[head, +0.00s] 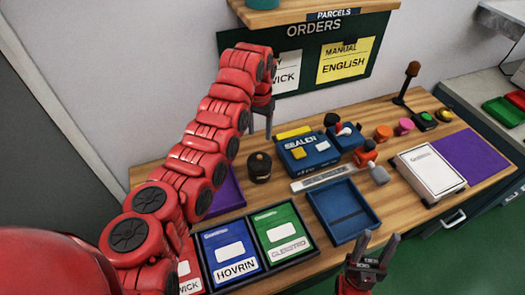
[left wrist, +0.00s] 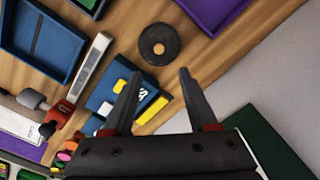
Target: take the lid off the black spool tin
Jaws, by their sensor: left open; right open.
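The black spool tin (head: 260,168) stands upright on the wooden bench, left of the blue box; its lid looks to be on. In the left wrist view I see the tin (left wrist: 159,44) from above as a round black disc with a small brownish centre. My left gripper (head: 261,130) is open and empty, above the bench behind the tin. In the left wrist view its fingertips (left wrist: 157,83) point toward the tin, and the tin is beyond them, not between them. My right gripper (head: 378,245) is open and empty at the front of the bench, near the blue tray.
A blue box (head: 308,157) marked SEALEN stands right of the tin. An empty blue tray (head: 343,212) and a green bin (head: 282,232) lie in front. Bare wood surrounds the tin.

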